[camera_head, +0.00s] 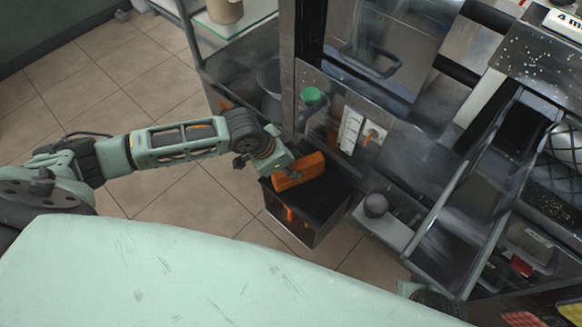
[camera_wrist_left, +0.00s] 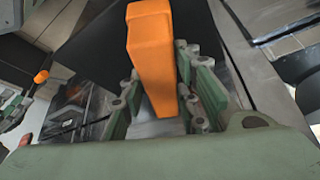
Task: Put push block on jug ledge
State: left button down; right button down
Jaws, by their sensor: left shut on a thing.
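The orange push block (camera_head: 299,171) is held in my left gripper (camera_head: 283,169), above or at the dark top of a box-like ledge (camera_head: 330,201) on the front of the press. I take this to be the jug ledge. In the left wrist view the block (camera_wrist_left: 153,50) stands lengthwise between the green fingers of my left gripper (camera_wrist_left: 160,90), which are shut on it. Whether its underside touches the ledge is unclear.
The metal press body (camera_head: 400,150) rises just behind and right of the ledge. A green knob (camera_head: 311,96) and a switch panel (camera_head: 362,132) are on it. A grey round knob (camera_head: 376,205) is to the right. A shelf (camera_head: 225,25) stands behind; tiled floor lies left.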

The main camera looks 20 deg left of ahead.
jog(key=shift+r, duration=0.1)
pick_arm(q)
jog(key=c, duration=1.3)
grip_release()
jog(key=shift+f, duration=0.1)
jog(key=shift+c, duration=0.2)
jog(key=shift+r, duration=0.3)
jog(key=p+v, duration=0.3)
jog(key=v, duration=0.8)
jog(key=shift+r, duration=0.25)
pick_arm(e)
jog(key=s+f, duration=0.3)
jog(key=f, duration=0.7)
jog(key=shift+s+d+f+g, duration=0.15)
jog(key=shift+d+f+g, duration=0.05)
jog(key=shift+g, duration=0.2)
pick_arm(q)
jog(key=shift+s+a, duration=0.1)
jog(key=shift+s, duration=0.05)
